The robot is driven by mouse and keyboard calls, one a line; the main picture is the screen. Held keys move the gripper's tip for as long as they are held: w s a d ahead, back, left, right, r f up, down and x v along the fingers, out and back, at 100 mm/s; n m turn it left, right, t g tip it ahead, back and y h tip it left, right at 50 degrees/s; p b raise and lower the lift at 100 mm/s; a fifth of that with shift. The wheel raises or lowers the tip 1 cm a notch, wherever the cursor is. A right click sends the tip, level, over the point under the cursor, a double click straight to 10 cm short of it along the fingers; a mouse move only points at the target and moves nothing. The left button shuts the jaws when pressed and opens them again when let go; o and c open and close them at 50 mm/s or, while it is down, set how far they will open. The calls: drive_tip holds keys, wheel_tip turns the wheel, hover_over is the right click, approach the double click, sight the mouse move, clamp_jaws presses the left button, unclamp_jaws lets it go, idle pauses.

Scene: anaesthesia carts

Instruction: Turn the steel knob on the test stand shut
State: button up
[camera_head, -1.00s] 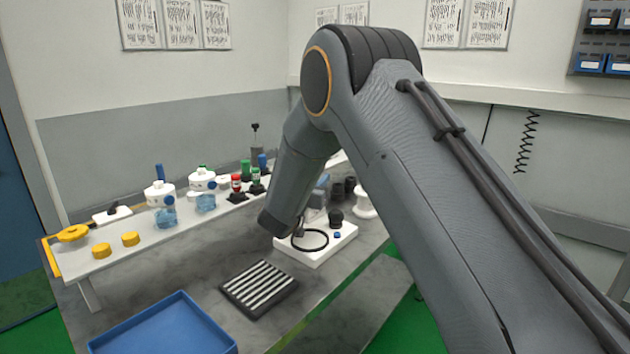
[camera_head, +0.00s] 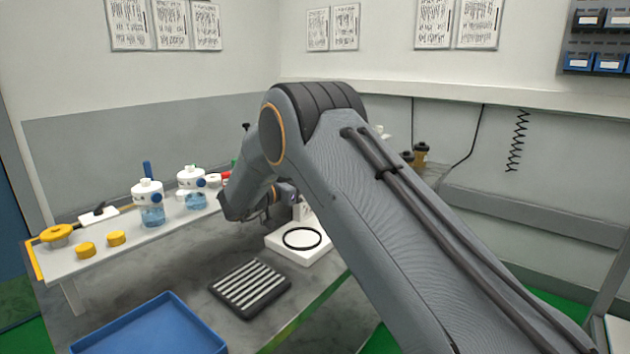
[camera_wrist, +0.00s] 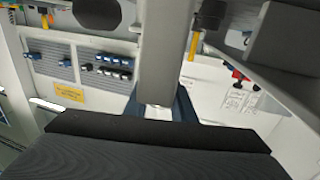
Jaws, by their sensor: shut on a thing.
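The test stand (camera_head: 292,252) is a white base with a black ring lying on it, partly covered by my arm in the head view. The steel knob cannot be made out there, because my forearm and wrist hide the upper part of the stand. My gripper is at the stand's left rear, its jaws mostly hidden in the head view. In the wrist view my gripper (camera_wrist: 157,108) has its dark fingers closed around a pale grey piece, seemingly the knob; its turn angle cannot be told. A grey upright bar rises just beyond the fingers.
A black ribbed mat (camera_head: 250,288) and a blue tray (camera_head: 150,330) lie in front on the grey table. A raised white shelf (camera_head: 105,262) at left holds yellow caps (camera_head: 85,249) and bottles with blue liquid (camera_head: 151,215). Brown-black fittings (camera_head: 419,153) stand behind my arm.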

drive_tip(key=shift+r, duration=0.1)
drive_tip(key=o, duration=1.1)
drive_tip(key=shift+c, duration=0.2)
drive_tip(key=shift+b+v, duration=0.6)
drive_tip(key=shift+v, duration=3.35)
